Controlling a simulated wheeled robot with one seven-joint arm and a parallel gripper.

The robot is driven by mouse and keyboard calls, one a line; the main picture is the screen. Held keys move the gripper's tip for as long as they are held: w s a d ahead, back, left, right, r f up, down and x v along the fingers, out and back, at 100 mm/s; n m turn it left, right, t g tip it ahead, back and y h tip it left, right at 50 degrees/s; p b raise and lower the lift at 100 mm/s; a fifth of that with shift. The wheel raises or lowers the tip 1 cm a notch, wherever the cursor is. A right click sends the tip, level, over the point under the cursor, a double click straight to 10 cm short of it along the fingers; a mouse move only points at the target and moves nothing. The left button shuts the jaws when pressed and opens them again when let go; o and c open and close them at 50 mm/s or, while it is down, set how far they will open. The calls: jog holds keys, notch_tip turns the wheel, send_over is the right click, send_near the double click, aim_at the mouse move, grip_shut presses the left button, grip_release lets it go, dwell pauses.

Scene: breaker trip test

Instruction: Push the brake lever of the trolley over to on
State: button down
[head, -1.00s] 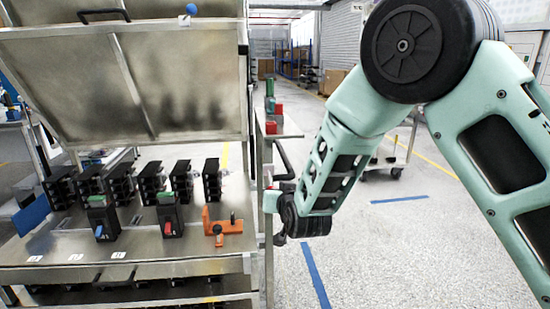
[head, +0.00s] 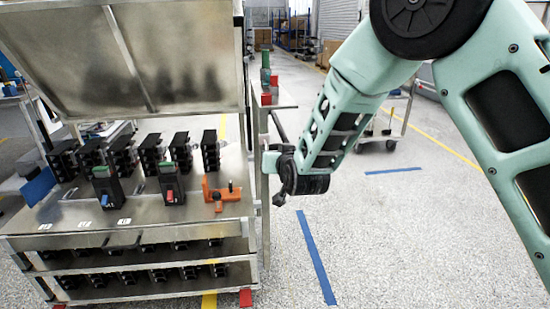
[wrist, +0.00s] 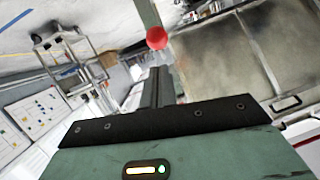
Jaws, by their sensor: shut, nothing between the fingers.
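The trolley (head: 246,150) is a metal cart with a raised lid and lower shelves, on the left in the head view. A red ball knob (wrist: 157,38) on a greenish bar shows at the top of the wrist view, just beyond my fingertips; it looks like the brake lever, but I cannot be sure. I cannot tell whether it touches my fingers. My gripper (wrist: 160,75) is shut and empty, with its dark fingers pointing away from the wrist camera. In the head view my wrist is beside the trolley's right side, and the fingertips cannot be made out.
Two breakers with green tops, one with a blue toggle (head: 105,199) and one with a red toggle (head: 169,196), stand on the trolley top beside an orange bracket (head: 220,193). The raised lid (head: 130,60) leans above. Open floor (head: 400,240) lies to the right.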

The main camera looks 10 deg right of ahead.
jog(key=s+d, duration=0.1)
jog(key=s, duration=0.9)
jog(key=shift+d+r+b, duration=0.2)
jog(key=shift+r+b, duration=0.1)
jog(key=s+a+n+g+y, duration=0.1)
jog(key=s+a+n+g, duration=0.3)
jog(key=s, duration=0.7)
jog(key=s+d+n+g+y, duration=0.1)
jog(key=s+n+g, duration=0.1)
jog(key=s+g, duration=0.7)
jog(key=s+d+n+g+h, duration=0.1)
jog(key=s+d+n+h, duration=0.3)
jog(key=s, duration=0.8)
notch_tip(320, 180, up, 16)
jog(key=s+d+m+p, duration=0.1)
jog(key=m+p, duration=0.1)
jog(key=p, duration=1.4)
jog(key=shift+d+r+y, duration=0.25)
jog(key=shift+y, duration=0.05)
